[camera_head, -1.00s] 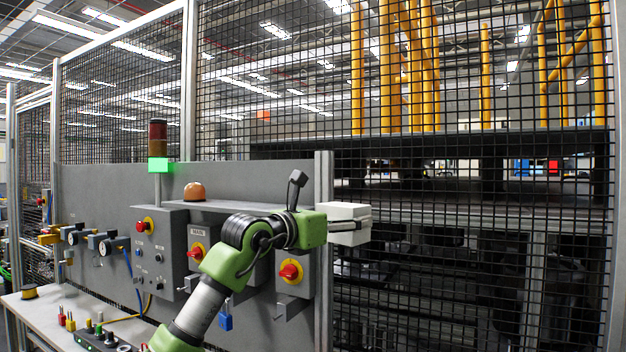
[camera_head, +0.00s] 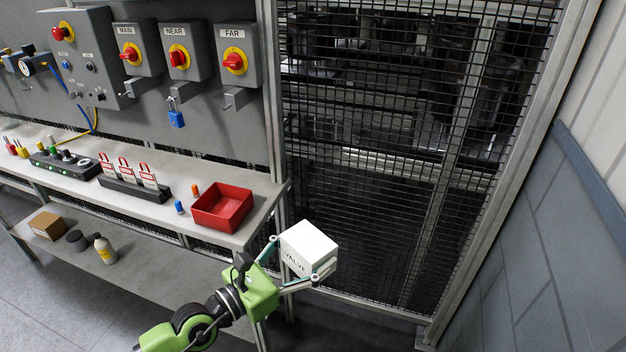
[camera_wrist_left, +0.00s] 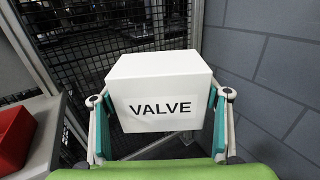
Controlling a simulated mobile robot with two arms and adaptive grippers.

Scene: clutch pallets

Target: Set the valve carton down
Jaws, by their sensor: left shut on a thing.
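The valve carton (camera_head: 309,243) is a white box with "VALVE" printed on its front. My left gripper (camera_head: 296,264) is shut on it, one finger on each side, and holds it in the air just past the right end of the workbench. In the left wrist view the carton (camera_wrist_left: 160,92) sits level between the two teal-padded fingers of the gripper (camera_wrist_left: 160,125), label facing the camera. My right gripper is in neither view.
The workbench top (camera_head: 150,208) carries a red tray (camera_head: 222,207) at its right end, a rack of red-white padlocks (camera_head: 135,187) and small coloured pieces. Its lower shelf (camera_head: 130,262) holds a brown box (camera_head: 48,226) and a bottle (camera_head: 105,250). A mesh fence (camera_head: 370,215) stands behind the carton.

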